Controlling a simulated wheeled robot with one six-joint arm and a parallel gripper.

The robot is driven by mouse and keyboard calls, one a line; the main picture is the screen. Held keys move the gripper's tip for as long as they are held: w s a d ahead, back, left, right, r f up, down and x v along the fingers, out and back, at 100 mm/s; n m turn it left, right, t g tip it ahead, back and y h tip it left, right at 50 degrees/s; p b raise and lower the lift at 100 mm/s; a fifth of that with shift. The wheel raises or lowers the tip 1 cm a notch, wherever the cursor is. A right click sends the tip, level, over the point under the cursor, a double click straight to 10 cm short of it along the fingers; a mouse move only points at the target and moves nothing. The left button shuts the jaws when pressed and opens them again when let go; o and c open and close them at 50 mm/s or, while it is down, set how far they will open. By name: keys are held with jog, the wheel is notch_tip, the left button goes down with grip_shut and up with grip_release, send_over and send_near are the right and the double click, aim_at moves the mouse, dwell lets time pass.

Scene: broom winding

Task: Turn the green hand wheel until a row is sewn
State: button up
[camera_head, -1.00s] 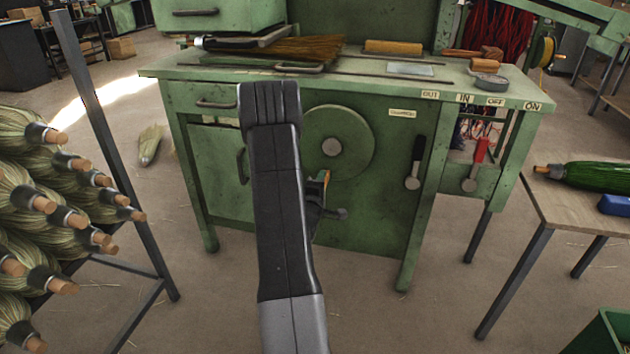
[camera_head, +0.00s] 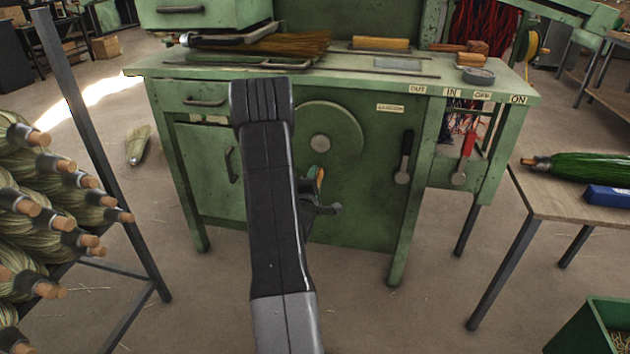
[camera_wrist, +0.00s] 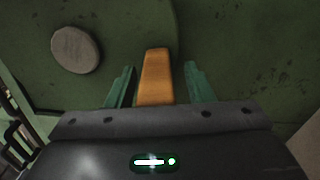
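The green hand wheel (camera_head: 338,118) is a flat disc with a grey hub (camera_head: 320,142) on the front of the green machine. My arm covers its left part. In the wrist view, the wheel's green face (camera_wrist: 115,25) and grey hub (camera_wrist: 75,50) show at upper left. An orange-brown handle (camera_wrist: 155,72) stands between the teal fingers of my gripper (camera_wrist: 158,80). A narrow gap shows on each side of the handle, so the fingers are open around it. In the head view, my gripper (camera_head: 314,181) is low at the wheel's edge, partly hidden by my arm.
A black lever (camera_head: 405,158) and a red lever (camera_head: 463,160) are right of the wheel. A broom (camera_head: 285,42) lies on the machine top. A rack of brooms (camera_head: 75,120) stands left, a wooden table (camera_head: 560,200) right. The floor between is clear.

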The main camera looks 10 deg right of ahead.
jog(key=p+v, duration=0.1)
jog(key=v, duration=1.2)
jog(key=shift+s+p, duration=0.35)
jog(key=shift+p, duration=0.05)
jog(key=shift+a, duration=0.2)
